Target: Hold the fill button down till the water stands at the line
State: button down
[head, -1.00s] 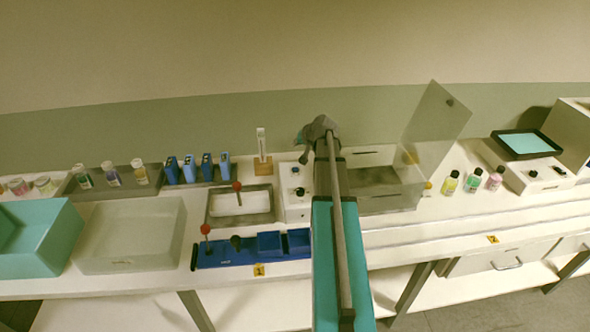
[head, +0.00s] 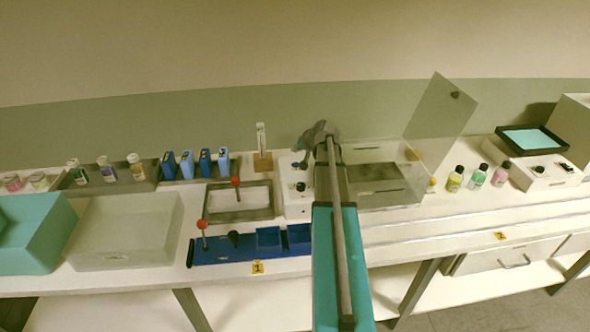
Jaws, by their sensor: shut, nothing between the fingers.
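A white control box (head: 296,209) stands left of a clear-walled tank (head: 408,193), whose transparent lid (head: 440,118) is raised. A dark knob (head: 300,187) shows on the box; I cannot tell which control is the fill button. My arm covers the box's right side and the tank's left end. The water surface and the line cannot be made out.
Small bottles (head: 478,175) stand right. The front right counter is clear.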

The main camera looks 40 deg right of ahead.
aim_at(292, 163)
jog(key=shift+f+b, duration=1.6)
jog(key=shift+f, duration=0.35)
jog(key=shift+f, duration=0.1)
jog(key=shift+s+f+b, duration=0.1)
jog(key=shift+f+b, duration=0.2)
jog(key=shift+b, duration=0.1)
jog(key=shift+f+b, duration=0.35)
dwell(5.2)
